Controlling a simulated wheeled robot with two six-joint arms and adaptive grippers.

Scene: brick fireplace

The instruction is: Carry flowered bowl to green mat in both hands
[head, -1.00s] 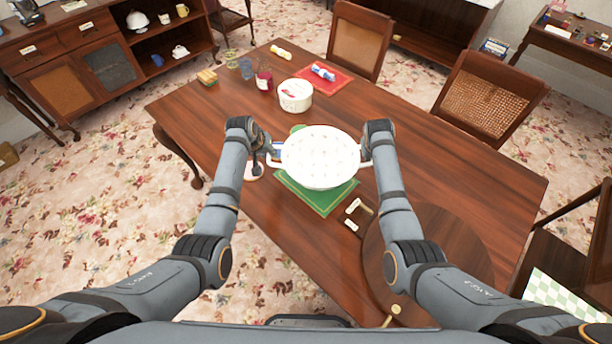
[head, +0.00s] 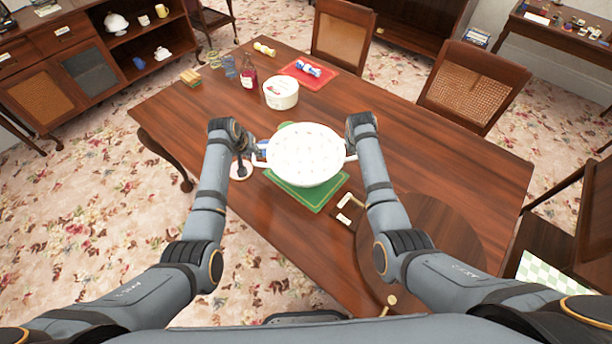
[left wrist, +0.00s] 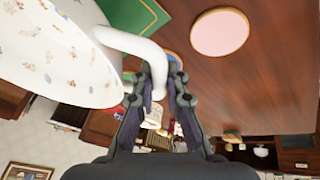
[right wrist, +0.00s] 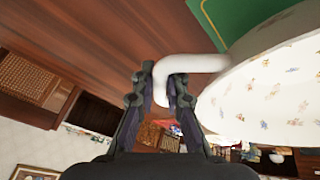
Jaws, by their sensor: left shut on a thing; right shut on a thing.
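The flowered bowl (head: 305,156) is white with small printed flowers and a handle on each side. It is held level above the green mat (head: 318,198), hiding much of it. My left gripper (head: 257,150) is shut on the left handle, which shows in the left wrist view (left wrist: 135,48). My right gripper (head: 350,152) is shut on the other handle, which shows in the right wrist view (right wrist: 185,66). The bowl's patterned side fills a corner of both wrist views. The gap between bowl and mat is hard to judge from the head view.
A white round container (head: 281,93), a dark red bottle (head: 249,78) and a red mat (head: 308,74) are farther back on the table. A pink-white disc (head: 241,170) lies left of the bowl. A small dark item with white pieces (head: 348,208) lies right of the green mat.

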